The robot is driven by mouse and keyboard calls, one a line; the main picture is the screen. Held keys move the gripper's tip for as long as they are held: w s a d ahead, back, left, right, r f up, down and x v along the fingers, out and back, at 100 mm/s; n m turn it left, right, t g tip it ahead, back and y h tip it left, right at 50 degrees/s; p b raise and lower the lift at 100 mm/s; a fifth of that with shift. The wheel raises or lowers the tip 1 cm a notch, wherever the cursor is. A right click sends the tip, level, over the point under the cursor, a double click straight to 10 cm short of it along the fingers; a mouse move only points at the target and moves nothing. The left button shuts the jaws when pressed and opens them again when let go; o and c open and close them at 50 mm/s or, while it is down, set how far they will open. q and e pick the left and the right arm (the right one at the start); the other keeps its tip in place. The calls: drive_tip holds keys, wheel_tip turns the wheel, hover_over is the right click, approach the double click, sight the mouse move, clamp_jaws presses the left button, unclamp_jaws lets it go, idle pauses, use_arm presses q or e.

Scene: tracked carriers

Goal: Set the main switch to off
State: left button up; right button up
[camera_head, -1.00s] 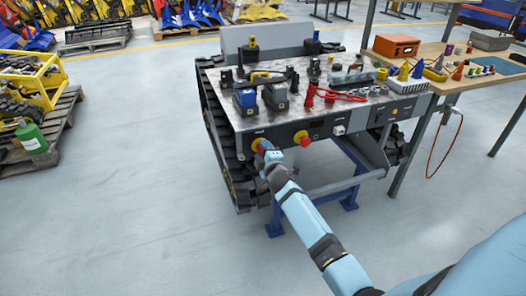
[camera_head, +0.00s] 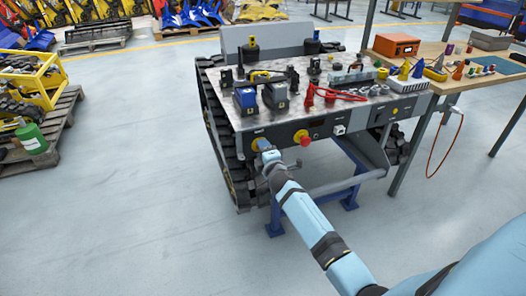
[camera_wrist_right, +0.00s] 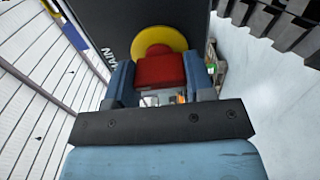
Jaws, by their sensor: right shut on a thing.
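The main switch is a red knob (camera_wrist_right: 160,70) on a round yellow plate (camera_wrist_right: 158,37), set in a dark panel with partly visible "MAIN" lettering. My right gripper (camera_head: 266,150) is at the switch. In the right wrist view, its two blue fingers (camera_wrist_right: 160,84) are on either side of the red knob, shut on it. The knob's exact angle is hard to read. My left gripper is not in view.
A red emergency-stop-like button (camera_head: 303,138) sits just right on the same panel. The tracked carrier (camera_head: 222,118) bears black and blue devices and red cables on top. A wooden workbench (camera_head: 455,80) stands at the right. The floor in front is clear.

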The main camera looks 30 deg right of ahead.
drive_tip(key=o, duration=0.9)
drive_tip(key=shift+d+r, duration=0.1)
use_arm(q)
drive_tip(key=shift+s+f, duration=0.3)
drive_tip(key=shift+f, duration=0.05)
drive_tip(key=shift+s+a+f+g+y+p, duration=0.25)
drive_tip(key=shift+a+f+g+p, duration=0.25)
drive_tip(key=shift+p, duration=0.5)
use_arm(e)
drive_tip(key=v, duration=1.3)
drive_tip(key=shift+s+a, duration=0.2)
drive_tip(key=shift+s, duration=0.15)
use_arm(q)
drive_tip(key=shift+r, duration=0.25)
